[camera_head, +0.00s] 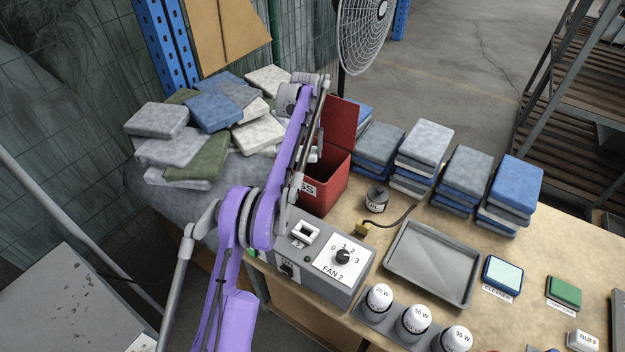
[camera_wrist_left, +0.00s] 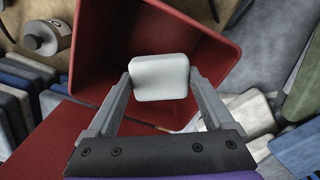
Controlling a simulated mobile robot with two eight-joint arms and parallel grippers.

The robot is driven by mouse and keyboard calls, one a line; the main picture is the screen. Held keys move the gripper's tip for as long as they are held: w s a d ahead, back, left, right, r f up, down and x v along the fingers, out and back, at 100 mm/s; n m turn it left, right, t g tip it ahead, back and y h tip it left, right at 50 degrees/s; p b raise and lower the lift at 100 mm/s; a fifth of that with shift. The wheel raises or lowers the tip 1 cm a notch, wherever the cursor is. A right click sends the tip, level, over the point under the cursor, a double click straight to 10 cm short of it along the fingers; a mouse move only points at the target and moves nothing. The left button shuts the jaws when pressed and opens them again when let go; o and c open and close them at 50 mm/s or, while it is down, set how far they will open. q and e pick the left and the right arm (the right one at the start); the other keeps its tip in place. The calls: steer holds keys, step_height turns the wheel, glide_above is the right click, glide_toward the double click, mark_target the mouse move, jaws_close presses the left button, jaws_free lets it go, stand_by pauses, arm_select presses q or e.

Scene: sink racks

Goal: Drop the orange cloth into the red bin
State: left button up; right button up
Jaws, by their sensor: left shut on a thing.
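The red bin (camera_head: 323,187) stands on the workbench behind the grey control box, with its red lid (camera_head: 340,122) raised. My left gripper (camera_wrist_left: 159,86) is above the open bin (camera_wrist_left: 92,40), pointing down into it. Its fingers are shut on a pale grey-white block-like thing (camera_wrist_left: 160,72) with rounded corners. In the head view my purple left arm hides most of the gripper and part of the bin. I see no orange cloth in either view. My right gripper is in neither view.
Folded grey, white, blue and green cloths (camera_head: 212,110) are heaped left of the bin. Several neat cloth stacks (camera_head: 423,145) stand to its right. An oil can (camera_head: 376,199), a grey tray (camera_head: 432,262) and the FAN 2 control box (camera_head: 315,262) are near.

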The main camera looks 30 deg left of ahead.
arm_select(q)
steer(key=o, duration=1.2)
step_height(320, 180, up, 11)
steer(key=p, duration=0.3)
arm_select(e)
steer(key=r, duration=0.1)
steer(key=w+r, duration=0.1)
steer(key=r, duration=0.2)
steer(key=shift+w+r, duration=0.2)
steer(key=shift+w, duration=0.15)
